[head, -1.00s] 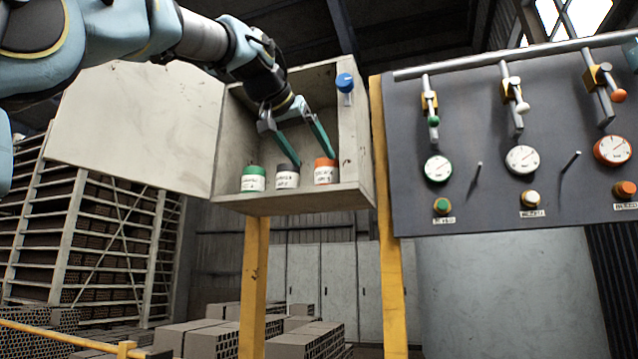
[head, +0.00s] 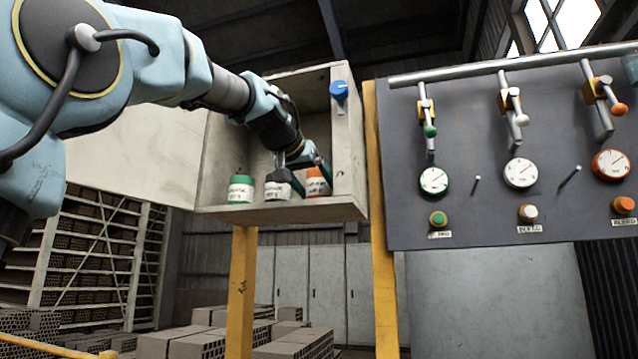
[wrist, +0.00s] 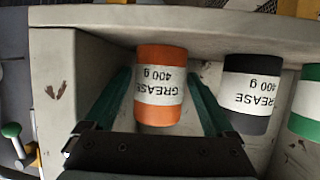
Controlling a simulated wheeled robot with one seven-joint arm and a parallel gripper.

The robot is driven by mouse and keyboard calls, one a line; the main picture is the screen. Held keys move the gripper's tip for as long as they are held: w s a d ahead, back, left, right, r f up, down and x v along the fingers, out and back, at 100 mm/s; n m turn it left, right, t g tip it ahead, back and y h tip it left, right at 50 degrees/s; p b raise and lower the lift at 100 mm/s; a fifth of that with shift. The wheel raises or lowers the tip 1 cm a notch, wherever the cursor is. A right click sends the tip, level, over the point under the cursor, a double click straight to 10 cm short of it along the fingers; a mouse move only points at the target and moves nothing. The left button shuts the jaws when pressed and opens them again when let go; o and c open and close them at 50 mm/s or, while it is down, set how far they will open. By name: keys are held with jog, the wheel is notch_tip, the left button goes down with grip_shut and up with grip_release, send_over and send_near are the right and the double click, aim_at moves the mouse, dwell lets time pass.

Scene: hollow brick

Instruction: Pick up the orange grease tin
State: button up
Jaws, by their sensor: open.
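The orange grease tin (head: 318,181) stands at the right end of a row of tins inside the open cabinet, partly hidden by my gripper in the head view. In the wrist view the orange tin (wrist: 161,84), with a white label reading GREASE 400 g, sits between my two green fingers. My gripper (head: 307,178) is open, with one finger on each side of the tin. In the wrist view small gaps show between the fingers of my gripper (wrist: 160,88) and the tin.
A black tin (head: 277,187) stands left of the orange one, close to one finger, and a green tin (head: 241,190) stands further left. The cabinet (head: 347,150) has a side wall close on the right. A control panel (head: 470,200) with levers and gauges is further right.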

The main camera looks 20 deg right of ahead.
jog(key=shift+x, duration=0.85)
grip_shut()
jog(key=shift+r, duration=0.1)
